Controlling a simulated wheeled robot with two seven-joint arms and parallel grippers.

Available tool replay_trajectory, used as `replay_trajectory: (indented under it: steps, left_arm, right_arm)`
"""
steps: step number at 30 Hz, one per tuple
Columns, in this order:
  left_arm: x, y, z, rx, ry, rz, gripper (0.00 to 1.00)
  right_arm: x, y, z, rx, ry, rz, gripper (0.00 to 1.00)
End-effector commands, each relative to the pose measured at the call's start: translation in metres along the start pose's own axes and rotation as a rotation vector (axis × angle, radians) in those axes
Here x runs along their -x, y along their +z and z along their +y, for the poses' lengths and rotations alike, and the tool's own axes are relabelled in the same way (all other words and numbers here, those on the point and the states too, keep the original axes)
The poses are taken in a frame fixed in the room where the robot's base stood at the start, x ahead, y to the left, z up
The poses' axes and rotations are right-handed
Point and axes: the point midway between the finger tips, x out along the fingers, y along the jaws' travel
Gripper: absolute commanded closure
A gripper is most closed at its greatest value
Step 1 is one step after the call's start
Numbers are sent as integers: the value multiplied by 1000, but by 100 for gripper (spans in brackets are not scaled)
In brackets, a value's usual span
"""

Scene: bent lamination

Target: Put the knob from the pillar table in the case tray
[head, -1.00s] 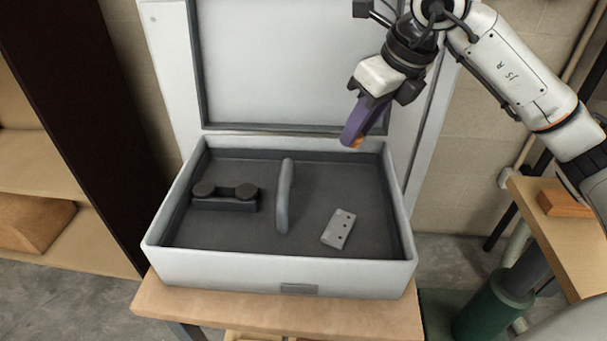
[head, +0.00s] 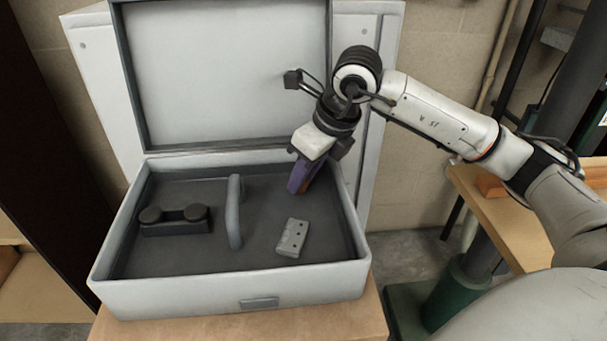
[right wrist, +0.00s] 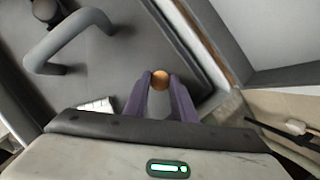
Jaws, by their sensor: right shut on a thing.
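The knob (right wrist: 160,79) is a small round copper-orange piece between the purple fingertips in the right wrist view. In the head view it is mostly hidden behind the fingers. My right gripper (head: 301,186) is shut on it. The gripper points down over the back right part of the case tray (head: 195,295), right of the grey handle. I cannot tell whether the knob touches the tray floor. It also shows in the right wrist view, my right gripper (right wrist: 160,90). My left gripper is not in view.
Inside the tray are a dark two-knobbed piece (head: 175,219), an upright grey handle (head: 234,212) and a light grey plate with holes (head: 292,238). The open lid (head: 225,75) stands behind. A wooden table (head: 490,215) with an orange-brown block is at right.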

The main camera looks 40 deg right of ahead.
Motion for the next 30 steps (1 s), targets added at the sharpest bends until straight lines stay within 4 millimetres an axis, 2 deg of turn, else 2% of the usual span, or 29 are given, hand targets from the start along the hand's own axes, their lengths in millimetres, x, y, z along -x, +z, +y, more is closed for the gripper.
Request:
replay_trajectory:
  steps: [1,4,13,17,30]
  left_arm:
    - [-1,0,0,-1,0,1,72]
    - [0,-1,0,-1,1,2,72]
    - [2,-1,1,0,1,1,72]
    - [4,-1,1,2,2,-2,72]
    - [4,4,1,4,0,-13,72]
  right_arm:
    - [-1,-1,0,0,0,0,73]
    - [-1,0,0,0,0,1,58]
    - [1,0,0,0,0,1,58]
    - [10,2,0,-1,-1,-1,58]
    - [99,2,0,0,-1,-4,58]
